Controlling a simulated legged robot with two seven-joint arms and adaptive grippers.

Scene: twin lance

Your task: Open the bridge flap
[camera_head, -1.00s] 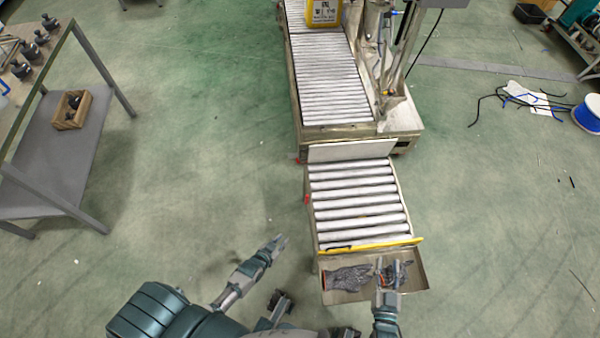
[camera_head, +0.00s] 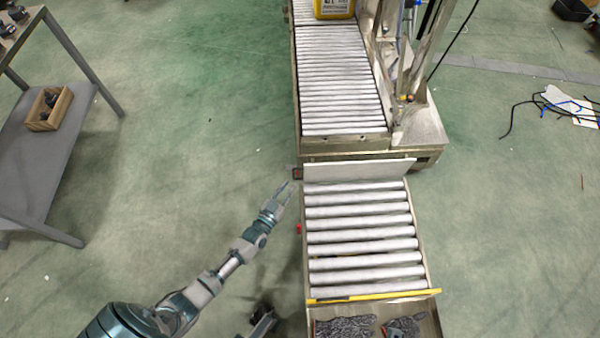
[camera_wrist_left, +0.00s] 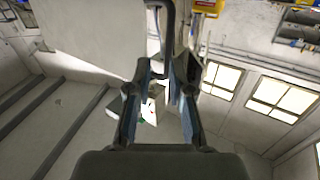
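The bridge flap (camera_head: 358,170) is a pale flat plate at the far end of the short roller section, beside the gap to the long conveyor. My left gripper (camera_head: 285,190) is just left of the flap's left end, with its fingers apart and empty. A small dark and red part (camera_head: 297,174) sits at that end, close to the fingertips. In the left wrist view a large pale plate (camera_wrist_left: 95,35), seemingly the flap, fills the upper left. A dark bent bar (camera_wrist_left: 162,12) shows beyond the open fingers of the left gripper (camera_wrist_left: 163,85); contact cannot be told. My right gripper is out of view.
The short roller section (camera_head: 362,238) has a yellow bar (camera_head: 375,295) and a tray with grey gloves (camera_head: 345,327) at its near end. The long conveyor (camera_head: 340,85) carries a yellow container (camera_head: 334,8). A metal frame stands right of it. A grey shelf (camera_head: 45,160) stands left. Floor between is clear.

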